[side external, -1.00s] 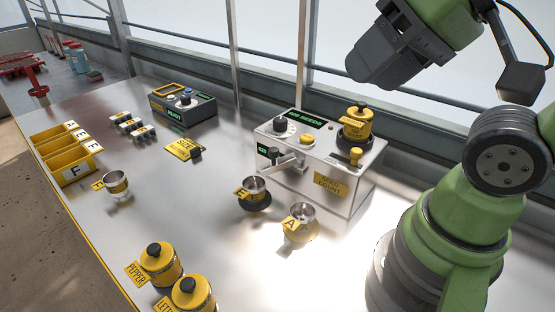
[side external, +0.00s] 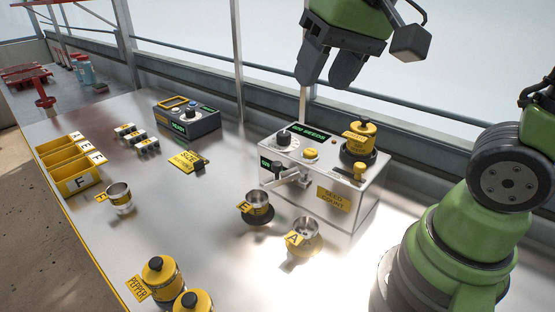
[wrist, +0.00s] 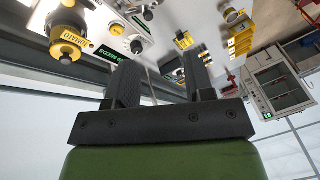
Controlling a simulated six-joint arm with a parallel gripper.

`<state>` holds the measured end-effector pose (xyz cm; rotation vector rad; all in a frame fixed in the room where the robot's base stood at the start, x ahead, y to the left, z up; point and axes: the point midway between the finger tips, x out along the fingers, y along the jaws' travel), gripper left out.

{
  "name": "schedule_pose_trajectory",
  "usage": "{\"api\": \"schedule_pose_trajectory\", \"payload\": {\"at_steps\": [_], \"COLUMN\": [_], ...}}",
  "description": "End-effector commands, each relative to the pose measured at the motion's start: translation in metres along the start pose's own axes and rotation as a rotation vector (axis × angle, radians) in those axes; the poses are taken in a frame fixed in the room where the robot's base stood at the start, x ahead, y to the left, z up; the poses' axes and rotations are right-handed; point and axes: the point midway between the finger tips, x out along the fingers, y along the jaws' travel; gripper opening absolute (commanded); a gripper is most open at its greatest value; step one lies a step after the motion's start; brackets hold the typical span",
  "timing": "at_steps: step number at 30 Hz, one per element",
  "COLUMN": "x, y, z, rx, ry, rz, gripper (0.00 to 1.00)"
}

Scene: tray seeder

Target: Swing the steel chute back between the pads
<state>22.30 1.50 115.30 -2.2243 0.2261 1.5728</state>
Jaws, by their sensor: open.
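The steel chute (side external: 291,180) sticks out from the front of the white seed counter (side external: 345,207), low and pointing left. Two round pads stand before the counter. The dark one (side external: 258,221) bears a steel cup tagged E (side external: 258,199). The yellow one (side external: 297,250) bears a cup tagged A (side external: 306,228). The chute's tip lies on the E side, not over the gap between the cups. My gripper (side external: 328,78) is open and empty, high above and behind the counter. In the wrist view its fingers (wrist: 162,72) are apart with nothing between them.
A yellow seed jar (side external: 361,136) stands on the counter top. A dark control box (side external: 187,122) sits at the back. Yellow bins (side external: 70,185), an F cup (side external: 119,195) and a pepper jar (side external: 160,277) stand to the left and front.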

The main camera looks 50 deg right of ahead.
Motion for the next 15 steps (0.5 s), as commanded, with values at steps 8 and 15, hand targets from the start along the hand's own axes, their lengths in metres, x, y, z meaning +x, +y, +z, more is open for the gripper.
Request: {"api": "schedule_pose_trajectory", "payload": {"at_steps": [8, 15], "x": [0.075, 0.116], "y": [0.000, 0.006], "z": [-0.054, -0.069], "rx": [0.053, 0.076], "ry": [-0.197, -0.275], "rz": [0.167, 0.242], "gripper": [0.48, 0.48]}}
